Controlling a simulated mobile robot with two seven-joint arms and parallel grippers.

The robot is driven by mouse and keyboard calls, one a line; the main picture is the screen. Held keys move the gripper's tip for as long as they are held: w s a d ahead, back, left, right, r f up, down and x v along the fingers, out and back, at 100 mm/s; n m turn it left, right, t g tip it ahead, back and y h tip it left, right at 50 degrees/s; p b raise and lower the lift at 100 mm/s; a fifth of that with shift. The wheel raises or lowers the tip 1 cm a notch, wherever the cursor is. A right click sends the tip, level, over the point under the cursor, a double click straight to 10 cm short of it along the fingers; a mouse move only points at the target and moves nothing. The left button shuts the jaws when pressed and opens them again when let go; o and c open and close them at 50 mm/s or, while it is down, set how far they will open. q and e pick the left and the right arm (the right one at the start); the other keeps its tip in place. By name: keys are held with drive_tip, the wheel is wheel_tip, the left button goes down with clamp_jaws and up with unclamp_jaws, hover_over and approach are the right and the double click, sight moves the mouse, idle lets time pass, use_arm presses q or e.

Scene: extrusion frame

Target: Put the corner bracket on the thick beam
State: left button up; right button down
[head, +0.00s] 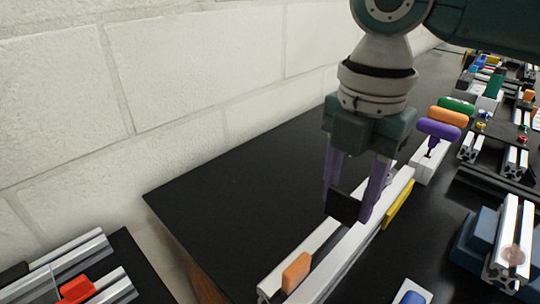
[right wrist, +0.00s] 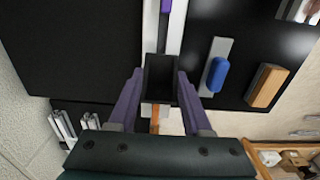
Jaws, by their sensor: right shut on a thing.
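My right gripper (head: 348,208) is shut on a black corner bracket (head: 343,206), pointing down over the long pale aluminium beam (head: 350,246), which looks like the thick beam. In the right wrist view the black bracket (right wrist: 160,78) sits between my purple fingers (right wrist: 155,88), in line with the beam (right wrist: 178,30). The bracket hides part of the beam. I cannot tell whether the bracket touches it. My left gripper is not in view.
An orange block (head: 296,271) sits at the beam's near end, and a yellow piece (head: 398,205) lies along its right side. Purple (head: 440,128) and orange (head: 448,116) handles stand beyond. The black table (head: 235,195) is clear on the left, near a white wall (head: 180,80).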

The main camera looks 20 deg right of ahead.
sight(344, 217)
drive_tip(key=shift+f, duration=2.1)
drive_tip(key=shift+f, duration=0.15)
drive_tip(key=shift+c, duration=1.7)
unclamp_jaws()
wheel_tip(344, 217, up, 12)
drive_tip(key=shift+r+p, duration=0.2)
drive_tip(key=shift+p, duration=0.15)
